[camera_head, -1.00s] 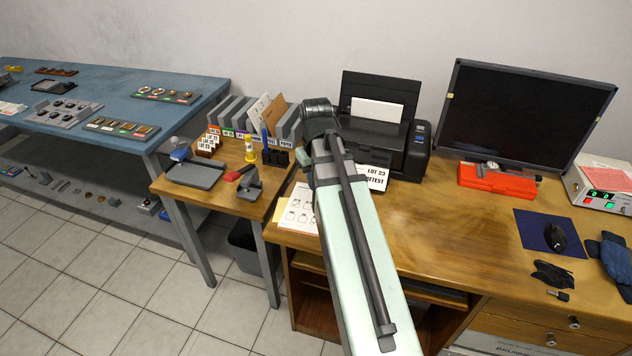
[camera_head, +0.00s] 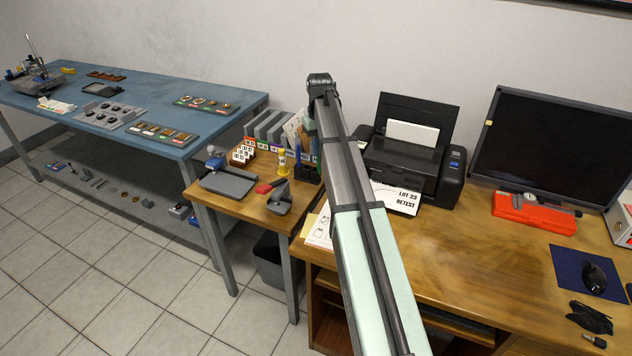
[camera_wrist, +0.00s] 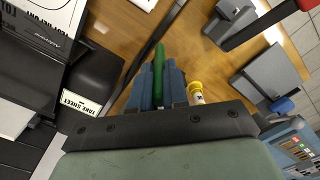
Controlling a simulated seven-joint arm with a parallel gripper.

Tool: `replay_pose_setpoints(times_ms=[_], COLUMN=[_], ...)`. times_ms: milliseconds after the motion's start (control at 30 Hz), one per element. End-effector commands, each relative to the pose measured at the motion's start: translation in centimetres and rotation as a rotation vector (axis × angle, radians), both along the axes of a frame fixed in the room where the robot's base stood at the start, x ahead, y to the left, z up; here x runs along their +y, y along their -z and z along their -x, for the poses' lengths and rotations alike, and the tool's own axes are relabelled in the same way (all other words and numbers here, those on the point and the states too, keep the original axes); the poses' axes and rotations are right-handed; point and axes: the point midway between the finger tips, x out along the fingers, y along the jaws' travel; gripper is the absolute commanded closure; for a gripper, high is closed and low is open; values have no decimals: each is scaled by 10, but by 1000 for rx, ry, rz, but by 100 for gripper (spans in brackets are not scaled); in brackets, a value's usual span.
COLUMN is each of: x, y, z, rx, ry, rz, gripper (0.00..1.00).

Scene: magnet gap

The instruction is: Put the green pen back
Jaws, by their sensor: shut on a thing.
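The green pen (camera_wrist: 159,66) shows in the wrist view between the two blue fingers of my gripper (camera_wrist: 158,82). My gripper is shut on it, and the pen sticks out beyond the fingertips, over the wooden surface. In the head view my arm hides the pen. My arm partly covers that area.
File folders stand behind.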

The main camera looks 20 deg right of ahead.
Motion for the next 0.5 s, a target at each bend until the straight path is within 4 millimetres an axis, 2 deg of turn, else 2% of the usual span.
replay_pose_setpoints(times_ms=[33, 200, 333, 500], x=[-6, -16, -18, -18], y=[-5, -12, -15, -11], z=[-29, -73, -84, -81], rx=[-1, -8, -16, -20], ry=[13, 66, 125, 186], rz=[0, 3, 5, 6], gripper=[100, 100, 100, 100])
